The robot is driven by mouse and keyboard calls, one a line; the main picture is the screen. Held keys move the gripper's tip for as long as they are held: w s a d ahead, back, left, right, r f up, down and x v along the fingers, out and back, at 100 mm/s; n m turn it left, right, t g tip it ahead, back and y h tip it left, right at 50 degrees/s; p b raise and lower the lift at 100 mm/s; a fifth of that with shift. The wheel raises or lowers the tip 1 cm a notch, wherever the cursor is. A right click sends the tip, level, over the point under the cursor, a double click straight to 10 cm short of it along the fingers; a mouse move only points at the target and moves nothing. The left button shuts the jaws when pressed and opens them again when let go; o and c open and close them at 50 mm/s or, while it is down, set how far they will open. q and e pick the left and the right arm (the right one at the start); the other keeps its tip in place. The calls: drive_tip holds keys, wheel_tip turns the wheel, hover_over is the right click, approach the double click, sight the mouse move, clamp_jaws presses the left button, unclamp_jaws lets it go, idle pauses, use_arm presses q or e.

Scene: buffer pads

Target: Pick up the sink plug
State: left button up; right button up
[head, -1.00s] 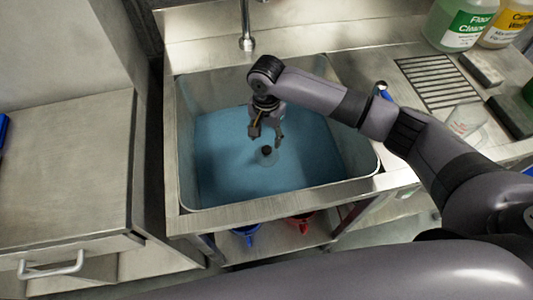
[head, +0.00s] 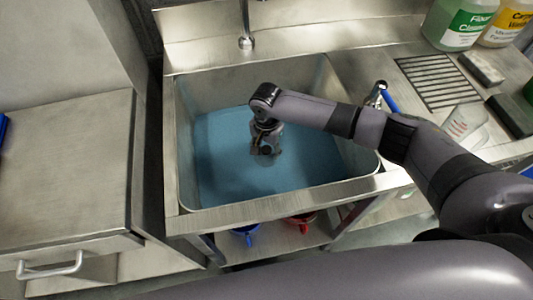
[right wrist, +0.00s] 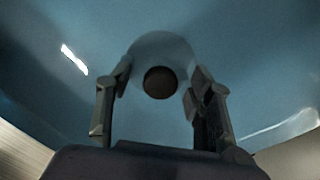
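The sink plug (right wrist: 160,82) shows in the right wrist view as a dark round knob in front of a paler round patch. It lies between the two fingertips of my right gripper (right wrist: 160,85), with a visible gap on each side. The right gripper (head: 265,152) is low in the blue water of the sink (head: 210,95) in the head view, its fingers apart. There it hides the plug. My left gripper is not in view.
The tap (head: 246,42) stands behind the basin. A blue-handled lever (head: 388,102) is at the basin's right edge. Cleaner bottles (head: 458,25) and a drain grate (head: 438,80) are on the right counter. A bare steel counter (head: 65,150) is at left.

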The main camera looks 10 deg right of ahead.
clamp_jaws()
idle(0.4)
